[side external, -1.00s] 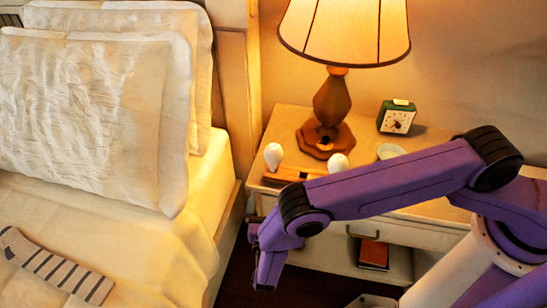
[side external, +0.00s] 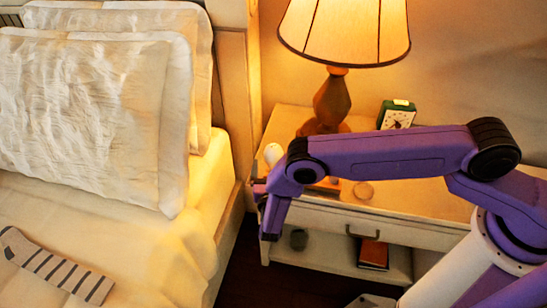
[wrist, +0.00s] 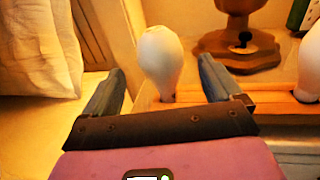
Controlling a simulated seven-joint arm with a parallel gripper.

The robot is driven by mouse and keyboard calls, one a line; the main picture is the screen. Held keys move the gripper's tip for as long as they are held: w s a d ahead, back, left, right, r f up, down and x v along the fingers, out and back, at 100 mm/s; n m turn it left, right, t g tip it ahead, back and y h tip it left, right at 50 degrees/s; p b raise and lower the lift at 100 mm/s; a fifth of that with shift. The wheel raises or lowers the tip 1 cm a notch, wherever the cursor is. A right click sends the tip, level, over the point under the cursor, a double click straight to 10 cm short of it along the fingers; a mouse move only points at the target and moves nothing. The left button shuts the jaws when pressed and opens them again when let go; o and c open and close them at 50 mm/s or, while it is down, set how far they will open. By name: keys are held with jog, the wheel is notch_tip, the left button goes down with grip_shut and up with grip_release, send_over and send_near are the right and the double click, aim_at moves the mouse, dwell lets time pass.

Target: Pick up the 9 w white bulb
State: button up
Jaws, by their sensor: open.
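A white bulb (side external: 273,153) stands upright at the left end of a wooden strip on the nightstand (side external: 430,208). In the wrist view this bulb (wrist: 161,60) appears between the fingers of my open gripper (wrist: 162,68); I cannot tell how deep it sits between them. A second white bulb (wrist: 311,65) stands further right on the wooden strip (wrist: 235,102), cut by the picture edge; my arm hides it in the side view. No wattage marking is readable on either bulb. In the side view my gripper (side external: 261,190) is near the nightstand's left front corner, and its fingers are barely visible.
A lit lamp (side external: 343,35) with a wooden base and a green clock (side external: 396,115) stand behind the bulbs. The bed (side external: 150,250) with pillows (side external: 95,115) and a striped sock (side external: 55,268) is to the left.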

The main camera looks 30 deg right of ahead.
jog(key=shift+r+x, duration=0.15)
jog(key=shift+x, duration=1.15)
jog(key=shift+r+x, duration=0.2)
jog(key=shift+x, duration=1.1)
jog(key=c, duration=1.1)
